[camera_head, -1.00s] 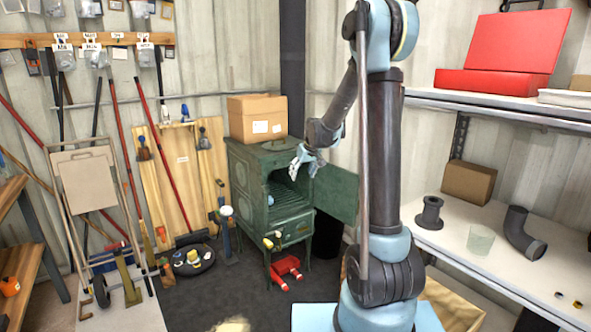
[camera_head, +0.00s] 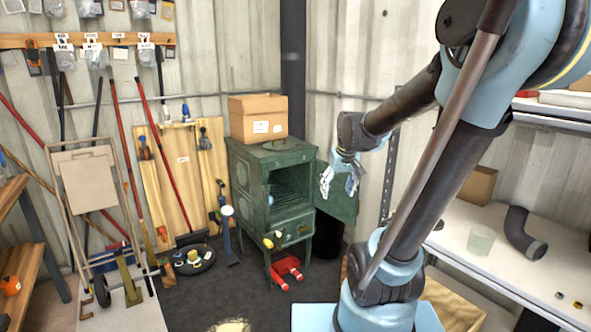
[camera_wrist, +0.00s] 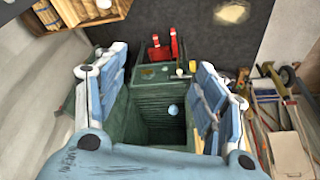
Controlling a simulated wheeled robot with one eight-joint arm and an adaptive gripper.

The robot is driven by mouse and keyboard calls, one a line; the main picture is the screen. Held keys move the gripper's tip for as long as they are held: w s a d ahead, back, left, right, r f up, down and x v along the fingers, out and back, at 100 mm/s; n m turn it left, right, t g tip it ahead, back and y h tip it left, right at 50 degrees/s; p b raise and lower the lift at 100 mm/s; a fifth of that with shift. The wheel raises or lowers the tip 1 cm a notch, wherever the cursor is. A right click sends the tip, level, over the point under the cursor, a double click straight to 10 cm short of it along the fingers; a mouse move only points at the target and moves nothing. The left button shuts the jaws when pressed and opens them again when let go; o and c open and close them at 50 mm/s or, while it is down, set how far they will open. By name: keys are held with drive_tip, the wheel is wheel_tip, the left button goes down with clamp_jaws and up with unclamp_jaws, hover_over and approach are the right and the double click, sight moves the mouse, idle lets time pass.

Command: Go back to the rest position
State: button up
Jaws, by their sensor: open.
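My gripper (camera_head: 340,180) hangs in front of the open door of the green cabinet (camera_head: 262,158) in the head view, to the right of the cabinet's opening. Its fingers are spread and nothing is between them. In the wrist view my gripper (camera_wrist: 152,105) shows as two blue-and-white fingers far apart, with the open cabinet (camera_wrist: 122,128) between and beyond them. A small light-blue round thing (camera_wrist: 173,109) is visible inside the cabinet's dark opening.
A cardboard box (camera_head: 258,118) sits on the cabinet. A red object (camera_head: 287,270) lies on the floor before it. A white shelf (camera_head: 500,255) with a black pipe elbow (camera_head: 523,234) stands at right. A folding cart (camera_head: 88,185) and tools line the left wall.

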drive_tip(key=s+d+f+m, duration=0.1)
drive_tip(key=s+f, duration=0.3)
drive_tip(key=s, duration=0.5)
drive_tip(key=s+d+f+m+g+h, duration=0.1)
drive_tip(key=s+d+f, duration=0.2)
drive_tip(key=s, duration=0.7)
drive_tip(key=shift+s+d+f, duration=0.2)
drive_tip(key=shift+d+f, duration=0.15)
drive_tip(key=shift+f, duration=0.15)
drive_tip(key=shift+w, duration=0.1)
